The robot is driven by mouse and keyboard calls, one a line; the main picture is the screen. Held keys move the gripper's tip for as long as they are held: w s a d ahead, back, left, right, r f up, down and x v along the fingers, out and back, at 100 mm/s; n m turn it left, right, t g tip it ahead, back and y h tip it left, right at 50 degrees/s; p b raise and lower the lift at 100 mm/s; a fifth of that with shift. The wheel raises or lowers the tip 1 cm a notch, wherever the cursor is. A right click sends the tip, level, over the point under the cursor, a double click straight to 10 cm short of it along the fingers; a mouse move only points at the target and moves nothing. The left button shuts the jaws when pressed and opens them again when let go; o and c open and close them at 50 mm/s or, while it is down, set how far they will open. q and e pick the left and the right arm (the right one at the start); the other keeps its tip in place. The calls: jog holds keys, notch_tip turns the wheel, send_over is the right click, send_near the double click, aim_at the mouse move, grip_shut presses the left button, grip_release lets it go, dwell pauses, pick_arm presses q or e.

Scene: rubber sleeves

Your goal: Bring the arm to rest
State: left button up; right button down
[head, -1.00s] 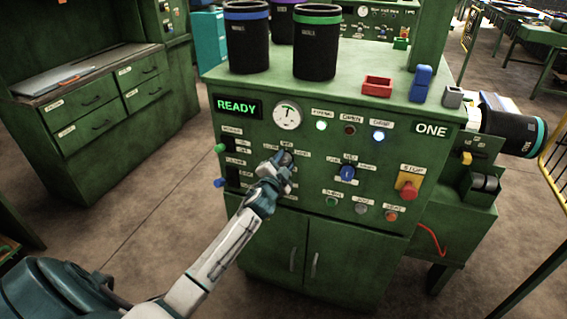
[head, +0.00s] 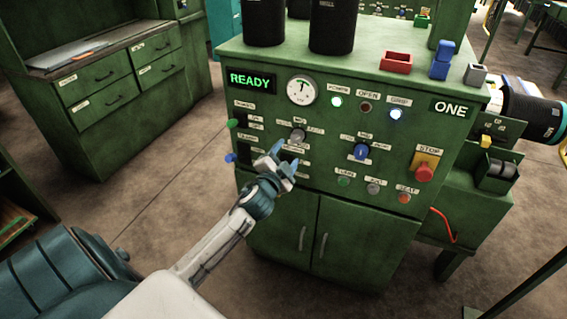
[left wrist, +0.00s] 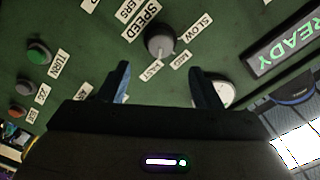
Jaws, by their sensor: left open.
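My left gripper (head: 283,162) is open and empty in front of the green machine's panel (head: 318,205), below and left of a grey knob (head: 297,136). In the left wrist view my left gripper's two blue fingers (left wrist: 158,85) stand apart. The grey speed knob (left wrist: 160,42) is beyond them, between their tips in the picture, and nothing is held. The left arm reaches in from the lower left. My right gripper is not in view.
The panel carries a lit READY display (head: 251,80), a gauge (head: 302,91), a blue knob (head: 361,151) and a red stop button (head: 424,172). Dark sleeves (head: 332,25) and a red tray (head: 396,62) stand on top. A green drawer cabinet (head: 115,80) is at left. Floor between is clear.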

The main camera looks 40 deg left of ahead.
pick_arm(q)
jog(key=shift+v, duration=1.1)
